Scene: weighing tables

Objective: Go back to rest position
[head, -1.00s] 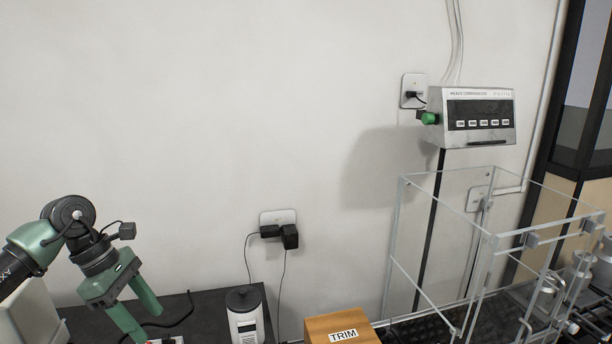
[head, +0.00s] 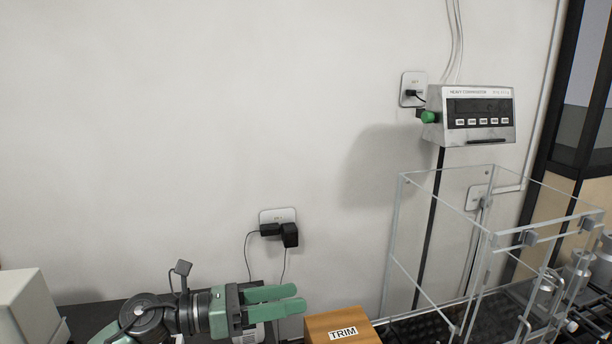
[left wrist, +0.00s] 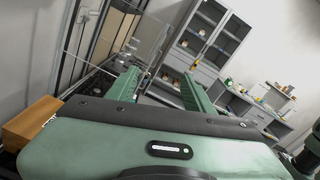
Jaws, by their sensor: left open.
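My left gripper (head: 290,301) is low in the head view, level and with its fingers pointing right. It is open and empty, in front of a white and black device that it partly hides. In the left wrist view its two green fingers (left wrist: 160,88) stand apart with nothing between them. My right gripper is not in view.
A wooden TRIM box (head: 341,326) stands just right of my left gripper. A clear-walled enclosure (head: 399,250) stands further right, below a wall display (head: 480,116). A pale box (head: 28,305) is at the far left. Cabinets (left wrist: 205,40) show in the left wrist view.

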